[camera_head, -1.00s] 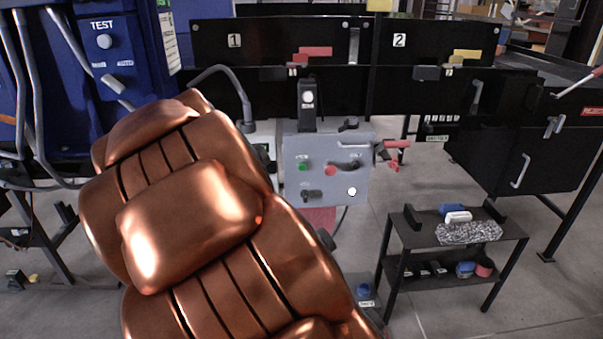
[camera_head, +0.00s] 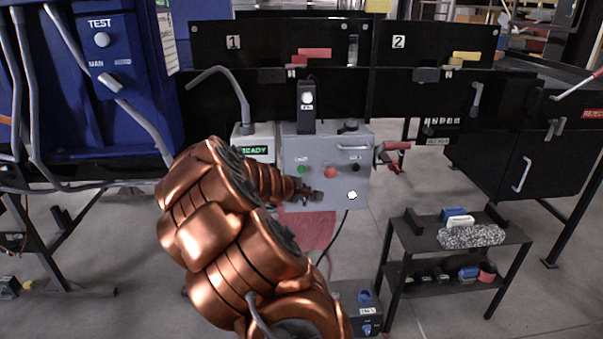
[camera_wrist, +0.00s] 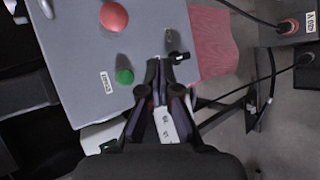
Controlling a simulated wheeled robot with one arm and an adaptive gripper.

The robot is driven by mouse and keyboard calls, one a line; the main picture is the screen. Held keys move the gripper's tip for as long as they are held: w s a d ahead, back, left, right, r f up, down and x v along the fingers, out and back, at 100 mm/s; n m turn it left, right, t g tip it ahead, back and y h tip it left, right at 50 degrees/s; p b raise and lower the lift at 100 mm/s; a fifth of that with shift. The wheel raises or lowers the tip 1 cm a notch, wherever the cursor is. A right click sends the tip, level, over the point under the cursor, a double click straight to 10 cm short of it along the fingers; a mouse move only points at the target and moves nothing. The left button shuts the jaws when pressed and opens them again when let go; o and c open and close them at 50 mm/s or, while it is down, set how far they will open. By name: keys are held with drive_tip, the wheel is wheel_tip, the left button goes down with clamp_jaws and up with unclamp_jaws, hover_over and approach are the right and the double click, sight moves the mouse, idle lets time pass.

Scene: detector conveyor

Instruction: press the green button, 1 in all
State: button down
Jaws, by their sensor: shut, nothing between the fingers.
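The green button (camera_head: 302,169) sits at the left of the grey control box's face (camera_head: 345,180). In the wrist view the green button (camera_wrist: 125,76) is a round knob beside a small white label, left of my fingertips. My gripper (camera_head: 312,194) is shut and empty near the lower left of the box face, below and a little right of the green button. In the wrist view its fingertips (camera_wrist: 160,66) are together, apart from the green button. I cannot tell whether they touch the box.
A red button (camera_head: 330,172) is right of the green one, also seen in the wrist view (camera_wrist: 114,17). A black knob (camera_head: 355,167) is further right. A lit READY sign (camera_head: 255,150) is left of the box. A small black shelf (camera_head: 400,246) stands at lower right.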

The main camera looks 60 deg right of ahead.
sight(301, 174)
drive_tip(key=shift+w+d+p, duration=0.8)
drive_tip(key=shift+w+d, duration=0.1)
drive_tip(key=shift+d, duration=0.25)
drive_tip(key=shift+w+d+p, duration=0.75)
drive_tip(key=shift+w+d, duration=0.2)
drive_tip(key=shift+d, duration=0.15)
drive_tip(key=shift+w+d+p, duration=0.8)
drive_tip(key=shift+w+d, duration=0.1)
drive_tip(key=shift+d, duration=0.25)
drive_tip(key=shift+w+d, duration=0.15)
drive_tip(key=shift+w+d, duration=0.15)
drive_tip(key=shift+d, duration=0.05)
